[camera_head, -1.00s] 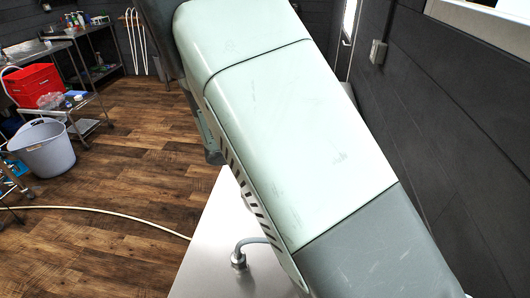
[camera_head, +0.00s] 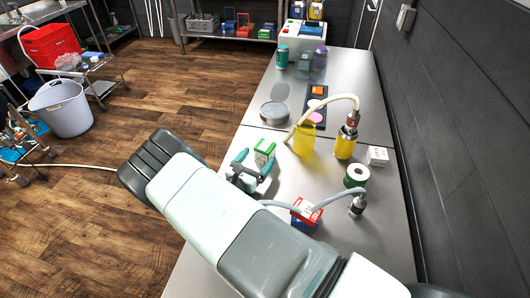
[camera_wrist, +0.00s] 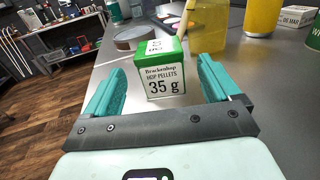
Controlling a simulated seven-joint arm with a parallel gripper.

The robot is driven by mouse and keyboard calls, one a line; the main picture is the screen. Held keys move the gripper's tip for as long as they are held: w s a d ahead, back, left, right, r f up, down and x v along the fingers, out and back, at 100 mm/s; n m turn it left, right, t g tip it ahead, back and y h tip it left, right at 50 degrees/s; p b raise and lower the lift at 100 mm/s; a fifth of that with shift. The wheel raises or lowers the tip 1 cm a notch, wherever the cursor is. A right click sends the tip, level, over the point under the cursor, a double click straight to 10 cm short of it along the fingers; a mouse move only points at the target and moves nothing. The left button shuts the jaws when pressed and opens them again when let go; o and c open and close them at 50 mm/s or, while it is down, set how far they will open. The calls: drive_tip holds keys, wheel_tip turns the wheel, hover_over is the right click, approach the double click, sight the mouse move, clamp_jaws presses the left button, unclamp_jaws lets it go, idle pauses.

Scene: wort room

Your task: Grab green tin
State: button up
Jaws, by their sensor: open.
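The green tin (camera_head: 264,153) is a small upright box, green with a white label reading "HOP PELLETS 35 g". It stands on the steel bench beside my gripper (camera_head: 254,166). In the wrist view the tin (camera_wrist: 163,78) shows in the gap between the two teal fingers of my gripper (camera_wrist: 160,66), with space on both sides. The jaws are open and hold nothing. I cannot tell how deep the tin sits between the fingertips.
A teal canister (camera_head: 282,57) stands farther back.

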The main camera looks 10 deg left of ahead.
sight(268, 145)
drive_tip(key=shift+x, duration=3.8)
